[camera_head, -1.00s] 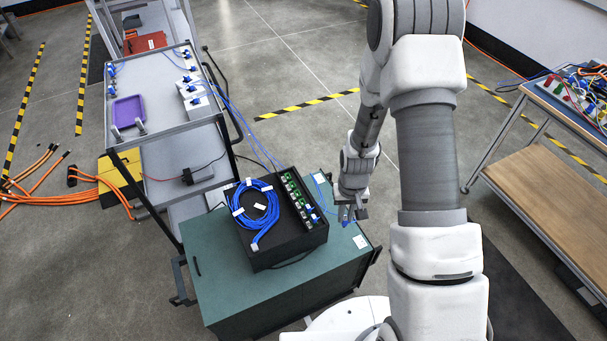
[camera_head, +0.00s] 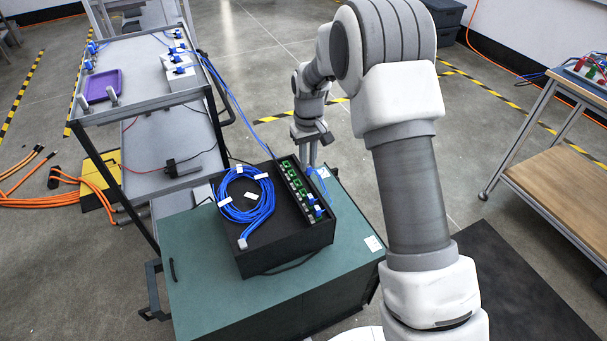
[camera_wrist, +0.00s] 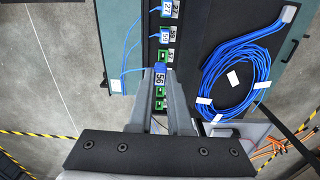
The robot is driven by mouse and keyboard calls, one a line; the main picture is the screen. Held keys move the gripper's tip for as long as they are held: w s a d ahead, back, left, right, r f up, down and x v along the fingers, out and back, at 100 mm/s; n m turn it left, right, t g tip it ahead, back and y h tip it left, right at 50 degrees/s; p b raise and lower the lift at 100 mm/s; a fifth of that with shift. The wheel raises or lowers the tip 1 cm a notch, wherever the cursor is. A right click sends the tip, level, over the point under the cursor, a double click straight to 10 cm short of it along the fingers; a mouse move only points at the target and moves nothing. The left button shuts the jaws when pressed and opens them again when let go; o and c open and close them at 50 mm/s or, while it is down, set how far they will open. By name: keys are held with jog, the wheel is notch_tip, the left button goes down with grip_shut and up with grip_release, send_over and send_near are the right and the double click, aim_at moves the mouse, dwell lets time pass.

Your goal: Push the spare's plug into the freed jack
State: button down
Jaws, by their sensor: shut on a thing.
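My gripper (camera_wrist: 160,72) is shut on a blue plug (camera_wrist: 160,77) with a white tag reading 56. The plug is over the row of green-framed jacks (camera_wrist: 159,105) in the wrist view; I cannot tell whether it is seated in a jack. In the head view my gripper (camera_head: 313,160) is at the far end of the jack strip (camera_head: 290,177) on the black box, and its tips are partly hidden. Two blue plugs with tags, one reading 27 (camera_wrist: 168,9), sit farther up the strip. A blue coiled cable (camera_head: 247,195) lies on the box beside the strip.
The black box (camera_head: 285,262) stands on a green cabinet (camera_head: 200,290). A grey cart (camera_head: 140,50) with a purple tray (camera_head: 103,86) and white blocks stands at the left. A wooden-shelved bench (camera_head: 560,185) is at the right. Thin blue cables run from the cart towards the box.

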jog(key=f+b, duration=0.3)
jog(key=f, duration=0.1)
jog(key=w+a+f+b, duration=0.1)
jog(key=f+b, duration=0.1)
jog(key=shift+b, duration=0.3)
jog(key=shift+s+f, duration=0.1)
dwell(1.2)
jog(key=shift+f, duration=0.5)
jog(key=shift+f, duration=0.5)
jog(key=shift+f, duration=0.4)
dwell(0.8)
